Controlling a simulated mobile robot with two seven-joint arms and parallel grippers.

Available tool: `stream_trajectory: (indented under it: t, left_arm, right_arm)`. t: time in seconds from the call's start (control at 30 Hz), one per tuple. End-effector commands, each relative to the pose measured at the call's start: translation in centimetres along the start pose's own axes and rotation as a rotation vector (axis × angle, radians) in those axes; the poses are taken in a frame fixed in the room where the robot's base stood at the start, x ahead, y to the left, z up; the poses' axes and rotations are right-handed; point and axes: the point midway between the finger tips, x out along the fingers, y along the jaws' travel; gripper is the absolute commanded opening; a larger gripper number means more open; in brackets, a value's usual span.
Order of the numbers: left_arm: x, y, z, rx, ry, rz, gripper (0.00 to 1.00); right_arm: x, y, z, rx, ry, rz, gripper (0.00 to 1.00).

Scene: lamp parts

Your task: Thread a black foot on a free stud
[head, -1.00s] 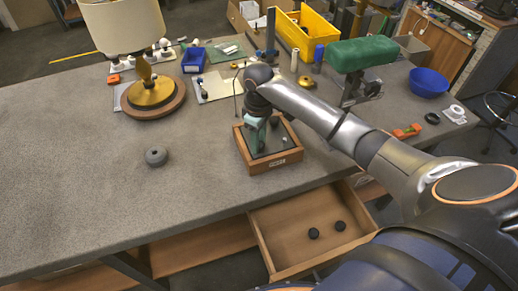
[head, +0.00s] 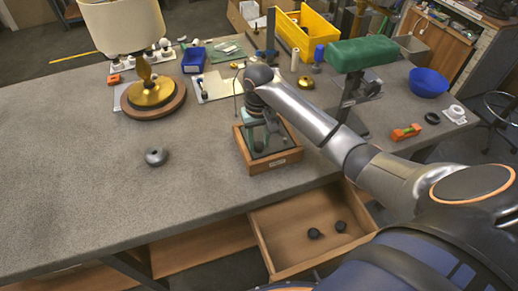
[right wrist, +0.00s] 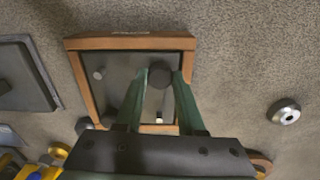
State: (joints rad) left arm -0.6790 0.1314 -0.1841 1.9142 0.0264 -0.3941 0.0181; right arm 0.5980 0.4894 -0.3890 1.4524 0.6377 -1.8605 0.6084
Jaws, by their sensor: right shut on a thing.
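A wooden box (head: 241,154) with a dark top plate (right wrist: 122,75) and pale studs stands on the table. One bare stud (right wrist: 98,75) shows on the left of the plate in the right wrist view, and another (right wrist: 158,117) sits behind the fingers' gap. My right gripper (head: 258,143) points down over the box. Its green fingers (right wrist: 161,82) are shut on a black foot (right wrist: 160,77) at the right part of the plate. Whether the foot touches a stud is hidden. A dark round thing (right wrist: 83,124), perhaps another foot, is at the box's lower left corner. My left gripper is out of view.
Two black feet (head: 314,233) (head: 340,226) lie in the open drawer (head: 285,250) below. A grey ring-shaped piece (head: 155,157) lies left of the box. The lamp (head: 153,92) stands behind it. A green-topped stand (head: 361,52) is at right.

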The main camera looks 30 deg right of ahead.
Motion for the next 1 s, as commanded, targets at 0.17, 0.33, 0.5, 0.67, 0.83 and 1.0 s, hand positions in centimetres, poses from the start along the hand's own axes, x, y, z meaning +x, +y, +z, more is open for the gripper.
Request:
stream_trajectory:
  t: [0.17, 0.33, 0.5, 0.67, 0.83, 1.0]
  left_arm:
    - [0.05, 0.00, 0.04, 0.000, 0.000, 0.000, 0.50]
    - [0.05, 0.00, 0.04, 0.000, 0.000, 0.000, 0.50]
    - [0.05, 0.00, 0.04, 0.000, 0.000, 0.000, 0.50]
    - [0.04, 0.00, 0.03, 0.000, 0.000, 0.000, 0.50]
    - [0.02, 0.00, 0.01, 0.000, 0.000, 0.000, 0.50]
    - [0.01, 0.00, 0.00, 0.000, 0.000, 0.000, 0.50]
  right_arm:
    - [0.62, -0.19, 0.47, 0.041, -0.016, 0.000, 0.00]
    - [0.62, -0.18, 0.48, 0.040, -0.016, 0.000, 0.00]
    - [0.67, -0.24, 0.49, 0.162, -0.017, -0.001, 0.39]
    - [0.48, -0.13, 0.33, 0.154, -0.012, 0.000, 0.57]
    - [0.31, -0.05, 0.20, 0.155, -0.007, 0.000, 0.73]
    - [0.22, -0.01, 0.13, 0.155, -0.005, 0.000, 0.73]
